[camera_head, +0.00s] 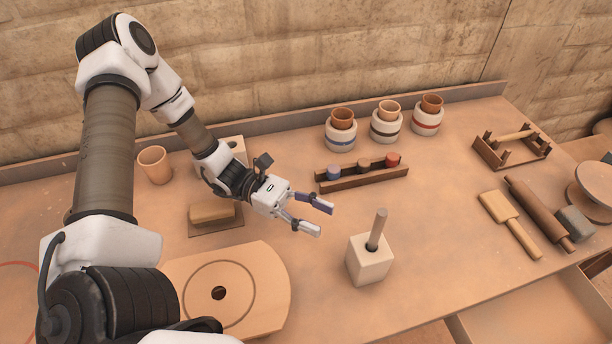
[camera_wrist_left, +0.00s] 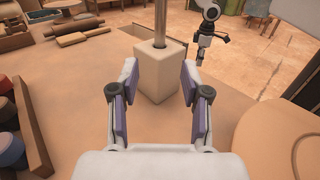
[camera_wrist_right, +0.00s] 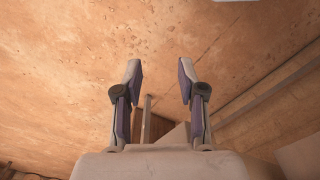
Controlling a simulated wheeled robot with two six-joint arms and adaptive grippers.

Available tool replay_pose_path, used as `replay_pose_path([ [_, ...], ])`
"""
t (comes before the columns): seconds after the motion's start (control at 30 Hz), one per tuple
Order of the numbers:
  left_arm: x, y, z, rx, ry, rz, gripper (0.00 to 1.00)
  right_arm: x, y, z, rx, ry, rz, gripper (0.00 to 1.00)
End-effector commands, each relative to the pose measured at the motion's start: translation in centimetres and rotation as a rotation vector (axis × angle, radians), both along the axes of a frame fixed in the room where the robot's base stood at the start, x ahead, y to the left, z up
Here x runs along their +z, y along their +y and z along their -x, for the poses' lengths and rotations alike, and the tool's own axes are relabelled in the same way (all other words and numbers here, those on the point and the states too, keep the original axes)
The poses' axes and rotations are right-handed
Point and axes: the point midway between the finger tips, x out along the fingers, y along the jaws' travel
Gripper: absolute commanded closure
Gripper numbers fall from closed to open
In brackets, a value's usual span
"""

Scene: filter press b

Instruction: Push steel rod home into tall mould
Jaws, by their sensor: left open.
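The tall mould (camera_head: 369,262) is a pale block standing on the table right of centre in the head view. The steel rod (camera_head: 377,229) stands in its top, leaning slightly right, with a good length showing above. My left gripper (camera_head: 323,219) is open and empty, to the left of the mould and apart from the rod. In the left wrist view the mould (camera_wrist_left: 157,72) lies ahead between the open fingers, with the rod (camera_wrist_left: 160,22) rising out of frame. My right gripper (camera_wrist_right: 159,70) is open and empty in its own wrist view, away from the mould.
Behind the mould is a wooden rack (camera_head: 362,178) with coloured plugs, and several ringed jars (camera_head: 385,127) stand farther back. A rolling pin (camera_head: 540,212) and paddle (camera_head: 510,222) lie at right. A round-holed board (camera_head: 262,275) lies at left. The table just right of the mould is clear.

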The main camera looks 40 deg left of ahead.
Motion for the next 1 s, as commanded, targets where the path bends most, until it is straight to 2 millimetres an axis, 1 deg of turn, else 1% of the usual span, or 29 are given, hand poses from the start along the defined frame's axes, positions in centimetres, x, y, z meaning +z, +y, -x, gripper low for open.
replay_pose_path([
  [0.03,0.2,0.9,0.0,0.004,-0.005,0.003,0.53,0.0,0.0,0.0,0.0,0.0,0.0,0.6],
  [0.1,0.1,1.8,0.1,0.003,-0.002,0.003,0.53,0.0,0.0,0.0,0.0,0.0,0.0,0.6],
  [0.2,0.0,2.4,0.3,0.0,0.0,0.0,0.53,0.0,0.0,0.0,0.0,0.0,0.0,0.6],
  [0.8,0.0,2.5,0.4,-0.002,0.001,0.0,0.53,0.0,0.0,0.0,0.0,0.0,0.0,0.6],
  [0.87,0.4,2.5,0.4,-0.002,0.001,0.0,0.53,0.3,0.0,0.0,0.0,0.0,0.0,0.6],
  [0.93,1.5,2.5,0.4,-0.002,0.001,0.0,0.53,1.4,0.0,0.0,0.0,0.0,0.0,0.6],
  [1.0,3.0,2.5,0.3,-0.002,0.001,0.0,0.53,2.9,0.0,0.0,0.0,0.0,0.0,0.6],
])
